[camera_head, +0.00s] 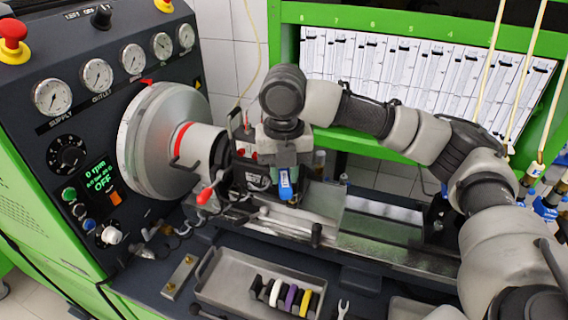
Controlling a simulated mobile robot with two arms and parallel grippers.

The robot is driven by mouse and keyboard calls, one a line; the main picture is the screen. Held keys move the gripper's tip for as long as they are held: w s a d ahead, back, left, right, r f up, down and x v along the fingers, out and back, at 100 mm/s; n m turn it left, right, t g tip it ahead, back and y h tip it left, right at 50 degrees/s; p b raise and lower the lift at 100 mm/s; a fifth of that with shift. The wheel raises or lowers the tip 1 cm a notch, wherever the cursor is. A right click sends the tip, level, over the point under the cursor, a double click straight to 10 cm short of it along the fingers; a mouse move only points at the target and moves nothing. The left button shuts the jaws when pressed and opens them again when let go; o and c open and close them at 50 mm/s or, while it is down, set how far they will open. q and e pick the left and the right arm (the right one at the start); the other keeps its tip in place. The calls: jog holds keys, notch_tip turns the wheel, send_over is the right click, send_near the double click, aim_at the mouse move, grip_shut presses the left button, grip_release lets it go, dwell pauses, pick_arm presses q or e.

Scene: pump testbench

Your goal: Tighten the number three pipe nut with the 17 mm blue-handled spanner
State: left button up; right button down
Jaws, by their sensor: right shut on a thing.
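My right gripper (284,172) reaches in from the right and points down over the bench bed, in front of the pump. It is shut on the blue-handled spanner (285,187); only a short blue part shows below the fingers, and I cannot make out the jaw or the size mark. Pale pipes (490,65) come down at the right, with blue and brass pipe fittings (536,176) at the right edge, partly behind my arm. I cannot tell which nut is number three. My left gripper is not in view.
A grey tray (225,284) at the front holds several tools with black, white, purple and yellow handles (291,296). An open-ended spanner head (343,308) shows beside it. A large grey flywheel (160,135) and gauge panel (75,100) stand left. The metal bed (385,235) right of the gripper is clear.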

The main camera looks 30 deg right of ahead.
jog(key=shift+s+f+b, duration=0.15)
jog(key=shift+b, duration=0.65)
jog(key=shift+w+d+p, duration=0.1)
jog(key=shift+w+p, duration=0.35)
jog(key=shift+w, duration=0.1)
jog(key=shift+w+d+r+p, duration=0.2)
jog(key=shift+w+d+p, duration=0.1)
jog(key=shift+w+p, duration=0.3)
jog(key=shift+w+d+f+p, duration=0.1)
jog(key=shift+w+d+p, duration=0.15)
jog(key=shift+w, duration=0.2)
jog(key=shift+w+d+f+p, duration=0.1)
jog(key=shift+w+p, duration=0.1)
jog(key=shift+w, duration=0.2)
jog(key=shift+r, duration=0.15)
jog(key=shift+p, duration=0.65)
